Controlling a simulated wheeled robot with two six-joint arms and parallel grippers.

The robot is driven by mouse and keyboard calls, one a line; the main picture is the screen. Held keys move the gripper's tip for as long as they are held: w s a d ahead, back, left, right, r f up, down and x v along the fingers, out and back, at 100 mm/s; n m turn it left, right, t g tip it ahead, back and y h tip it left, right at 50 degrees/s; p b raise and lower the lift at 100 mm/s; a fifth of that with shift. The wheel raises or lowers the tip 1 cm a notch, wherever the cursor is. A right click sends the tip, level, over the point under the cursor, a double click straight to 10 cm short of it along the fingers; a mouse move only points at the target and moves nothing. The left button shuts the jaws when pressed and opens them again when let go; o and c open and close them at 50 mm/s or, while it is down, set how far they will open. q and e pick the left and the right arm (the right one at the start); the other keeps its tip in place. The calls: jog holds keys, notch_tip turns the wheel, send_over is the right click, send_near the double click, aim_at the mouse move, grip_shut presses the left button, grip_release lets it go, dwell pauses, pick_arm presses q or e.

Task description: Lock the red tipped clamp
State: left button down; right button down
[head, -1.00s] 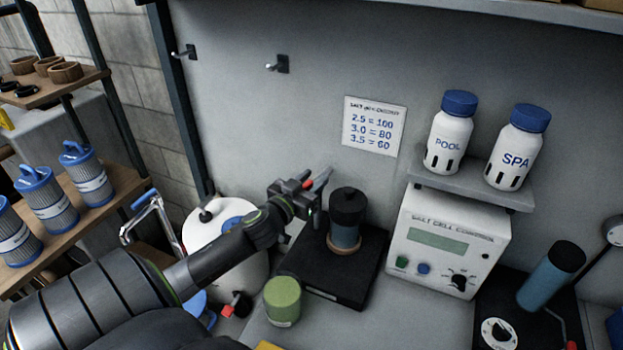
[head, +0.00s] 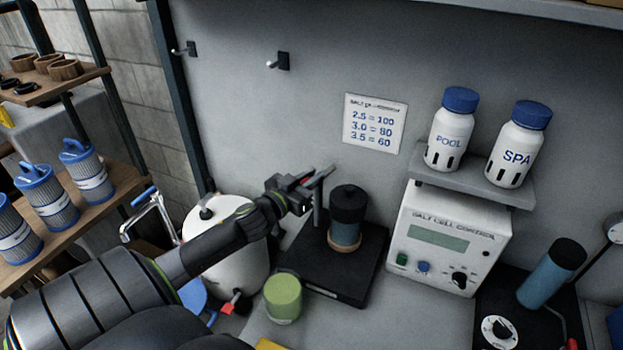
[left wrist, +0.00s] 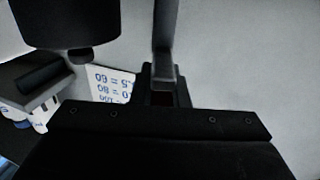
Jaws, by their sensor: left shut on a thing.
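The clamp is on a grey post (head: 318,212) that rises from a black stand (head: 345,279). Its grey lever (head: 322,174) slants up to the right, with a little red beside my gripper. My left gripper (head: 300,190) is shut on the clamp's lever, left of the black-capped blue cylinder on the stand. In the left wrist view a grey bar (left wrist: 164,45) runs down to the jaws; the fingers hide the held part and most of the red tip. My right gripper is not in view.
A black-capped blue cylinder (head: 347,215) stands on the black stand. The salt cell control box (head: 445,245) is to its right. A green container (head: 283,298) stands in front and a white tank (head: 225,240) is behind my arm.

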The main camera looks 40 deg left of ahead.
pick_arm(q)
jog(key=shift+w+a+r+m+h+p, duration=0.1)
jog(key=shift+a+r+m+h+p, duration=0.15)
jog(key=shift+h+p, duration=0.25)
jog(key=shift+r+m+h+p, duration=0.15)
jog(key=shift+m+h+p, duration=0.2)
jog(key=shift+h+p, duration=0.15)
jog(key=shift+a+f+m+h, duration=0.1)
jog(key=shift+f+m+h, duration=0.2)
jog(key=shift+m+h, duration=0.25)
jog(key=shift+a+f+m+h+b, duration=0.1)
jog(key=shift+f+m+h+b, duration=0.15)
jog(key=shift+h, duration=0.4)
jog(key=shift+w+a+r+m+g+h+b, duration=0.1)
jog(key=shift+w+a+m+g+h+b, duration=0.25)
jog(key=shift+m+g+h+b, duration=2.3)
jog(key=shift+w+a+r+m+g+h+b, duration=0.1)
jog(key=shift+w+a+m+g+h+b, duration=0.25)
jog(key=shift+m+g+h+b, duration=2.3)
jog(key=shift+w+a+m+g+h+b, duration=0.35)
jog(key=shift+m+g+h+b, duration=0.6)
jog(key=shift+b, duration=3.3)
jog(key=shift+s+n+h, duration=0.1)
jog(key=shift+n+h, duration=0.15)
jog(key=shift+h, duration=0.1)
jog(key=c, duration=1.4)
grip_release()
